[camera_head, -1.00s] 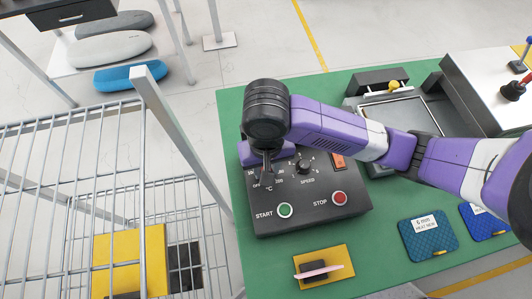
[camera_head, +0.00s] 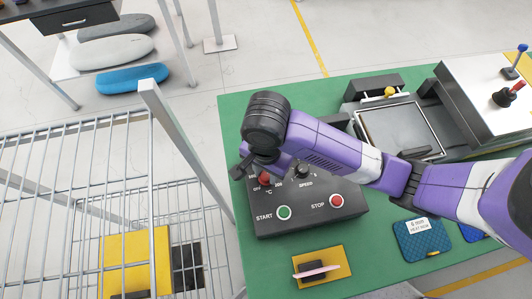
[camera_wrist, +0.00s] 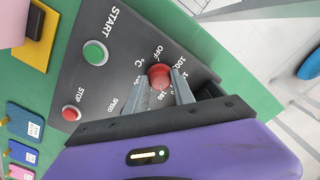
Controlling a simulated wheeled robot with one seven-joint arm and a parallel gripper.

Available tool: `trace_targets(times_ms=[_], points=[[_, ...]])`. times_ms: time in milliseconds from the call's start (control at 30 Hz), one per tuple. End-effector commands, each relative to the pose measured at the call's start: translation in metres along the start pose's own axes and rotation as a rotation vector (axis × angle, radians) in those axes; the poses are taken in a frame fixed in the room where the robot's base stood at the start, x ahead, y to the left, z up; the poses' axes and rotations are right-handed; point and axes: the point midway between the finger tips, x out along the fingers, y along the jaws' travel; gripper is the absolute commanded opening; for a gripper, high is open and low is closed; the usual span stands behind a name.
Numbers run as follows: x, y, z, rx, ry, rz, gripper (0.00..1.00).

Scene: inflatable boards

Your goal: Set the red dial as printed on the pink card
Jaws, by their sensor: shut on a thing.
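The red dial (camera_head: 264,178) sits at the upper left of the black control panel (camera_head: 320,222), on a °C scale. In the wrist view the red dial (camera_wrist: 158,74) is between the two grey fingers of my gripper (camera_wrist: 158,88), which is shut on it. The fingers hide part of the scale, and I cannot read where the dial points. In the head view my gripper (camera_head: 258,168) is tilted over the dial. The pink card (camera_head: 318,271) leans in a yellow holder (camera_head: 336,256); its print cannot be read. It also shows in the wrist view (camera_wrist: 12,22).
The panel also has a black speed knob (camera_head: 303,170), a green start button (camera_head: 284,212) and a red stop button (camera_head: 336,201). Blue pads (camera_head: 425,240) lie to the right. A wire rack (camera_head: 75,215) stands left of the green table (camera_head: 240,130).

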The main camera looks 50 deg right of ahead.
Motion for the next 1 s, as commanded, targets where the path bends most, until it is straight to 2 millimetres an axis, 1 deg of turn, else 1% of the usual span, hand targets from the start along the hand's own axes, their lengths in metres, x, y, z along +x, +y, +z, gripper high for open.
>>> trace_targets(times_ms=[267, 633, 667, 700, 767, 1000], points=[[-0.0007, -0.0003, 0.0001, 0.053, 0.0, -0.002, 0.0], [-0.0005, -0.0004, 0.0002, 0.056, 0.0, -0.002, 0.0], [-0.0005, -0.0004, 0.0002, 0.056, 0.0, -0.002, 0.32], [-0.0005, -0.0004, 0.0002, 0.055, 0.0, -0.002, 0.4], [-0.0004, -0.0004, 0.0002, 0.055, 0.0, -0.002, 0.52], [-0.0001, -0.0002, 0.0002, 0.055, 0.0, -0.001, 0.52]])
